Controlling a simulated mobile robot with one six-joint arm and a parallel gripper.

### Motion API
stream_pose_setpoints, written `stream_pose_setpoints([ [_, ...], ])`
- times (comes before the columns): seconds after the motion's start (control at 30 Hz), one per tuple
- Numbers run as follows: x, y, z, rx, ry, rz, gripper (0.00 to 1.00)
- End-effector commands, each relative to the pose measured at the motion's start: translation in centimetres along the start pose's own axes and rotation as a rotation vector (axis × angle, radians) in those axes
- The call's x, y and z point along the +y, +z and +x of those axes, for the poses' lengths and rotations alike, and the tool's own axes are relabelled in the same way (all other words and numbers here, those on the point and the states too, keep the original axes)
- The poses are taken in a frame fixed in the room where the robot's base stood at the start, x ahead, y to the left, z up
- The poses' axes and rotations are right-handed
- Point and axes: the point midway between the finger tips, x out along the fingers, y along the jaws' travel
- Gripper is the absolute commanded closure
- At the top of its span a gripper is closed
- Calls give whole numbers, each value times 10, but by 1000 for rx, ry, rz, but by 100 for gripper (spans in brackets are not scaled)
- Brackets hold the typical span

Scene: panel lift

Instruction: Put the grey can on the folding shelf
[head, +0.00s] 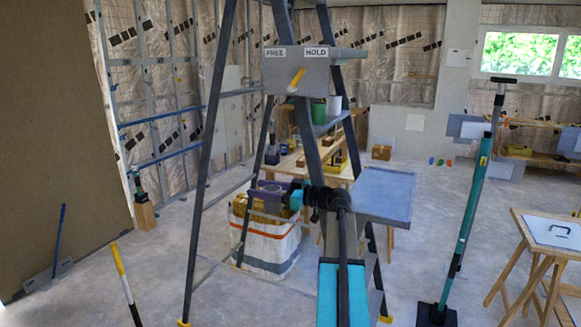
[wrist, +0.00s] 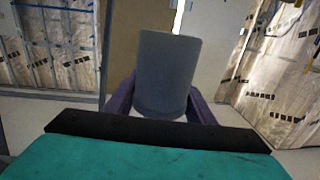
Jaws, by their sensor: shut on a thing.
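The grey can (wrist: 168,70) stands large in the middle of the wrist view, between the two purple fingers of my gripper (wrist: 160,106). My gripper is shut on it, and the can looks slightly tilted in that view. In the head view my gripper (head: 266,190) is left of the ladder's middle, above a striped bag; the can is small there and hard to make out. A flat blue-grey panel (head: 382,195), which looks like the folding shelf, juts out level on the right side of the ladder, right of my gripper.
The stepladder (head: 208,130) stands close, its legs around my arm. A FREE/HOLD plate (head: 280,75) with a yellow lever is near its top. The striped bag (head: 270,250) holds yellowish things. A teal prop (head: 470,200) stands right of the panel. Floor between prop and panel is clear.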

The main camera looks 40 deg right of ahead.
Motion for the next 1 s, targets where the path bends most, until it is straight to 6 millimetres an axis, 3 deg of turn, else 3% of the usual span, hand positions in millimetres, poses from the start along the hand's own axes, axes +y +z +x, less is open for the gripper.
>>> stream_pose_setpoints([
  [0.03,-17,14,15,0,-26,3,79],
  [0.2,-64,53,56,2,-102,3,79],
  [0.5,-158,118,116,5,-236,3,79],
  [0.8,-264,176,156,8,-368,2,79],
  [1.0,-327,207,170,10,-445,1,79],
])
